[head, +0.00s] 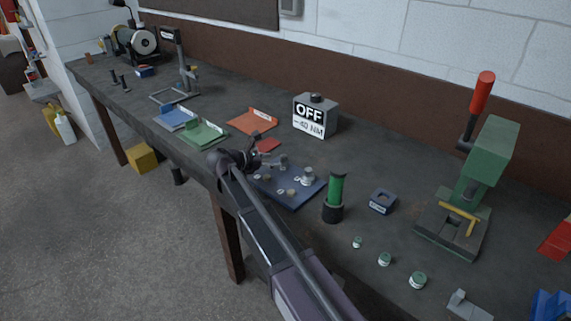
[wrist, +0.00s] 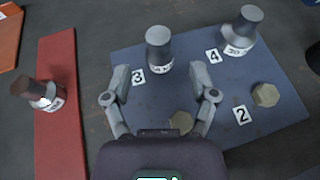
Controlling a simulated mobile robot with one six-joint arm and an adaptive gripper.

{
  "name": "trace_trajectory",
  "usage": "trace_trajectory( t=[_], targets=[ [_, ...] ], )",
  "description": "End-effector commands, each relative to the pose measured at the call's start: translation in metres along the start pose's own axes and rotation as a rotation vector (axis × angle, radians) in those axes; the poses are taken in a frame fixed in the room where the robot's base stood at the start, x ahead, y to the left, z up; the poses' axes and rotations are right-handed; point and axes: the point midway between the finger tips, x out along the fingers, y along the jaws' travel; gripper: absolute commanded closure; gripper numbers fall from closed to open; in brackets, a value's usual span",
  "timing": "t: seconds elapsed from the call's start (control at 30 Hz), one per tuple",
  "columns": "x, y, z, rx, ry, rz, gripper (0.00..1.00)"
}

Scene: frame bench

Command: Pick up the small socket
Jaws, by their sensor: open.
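Three grey, labelled sockets show in the wrist view; their labels are too small to read. A slim socket (wrist: 158,45) stands by number 3 on the blue mat (wrist: 285,75). A wider socket (wrist: 243,28) stands by number 4. A narrow dark socket (wrist: 31,92) is on the red mat (wrist: 60,125) at left. I cannot tell for sure which is the small socket. My gripper (wrist: 166,86) is open and empty above the blue mat, its fingertips apart, with the number 3 socket ahead of the gap. In the head view my gripper (head: 268,160) is over the mat's far left part.
Hex pieces sit on the blue mat, one by number 2 (wrist: 265,94) and one (wrist: 181,121) between my fingers. A green-handled tool (head: 336,192) stands right of the mat. A grey OFF box (head: 316,117) is behind; a green press (head: 487,165) stands at right.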

Motion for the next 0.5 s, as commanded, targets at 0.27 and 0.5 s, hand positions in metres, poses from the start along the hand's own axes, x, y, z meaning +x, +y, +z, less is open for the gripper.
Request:
trace_trajectory(
  t=[0.27, 0.5],
  targets=[
    [0.006, 0.0, -0.001, 0.0, 0.0, 0.0, 0.25],
    [0.033, 0.0, 0.001, 0.0, 0.0, -0.001, 0.25]
  ],
)
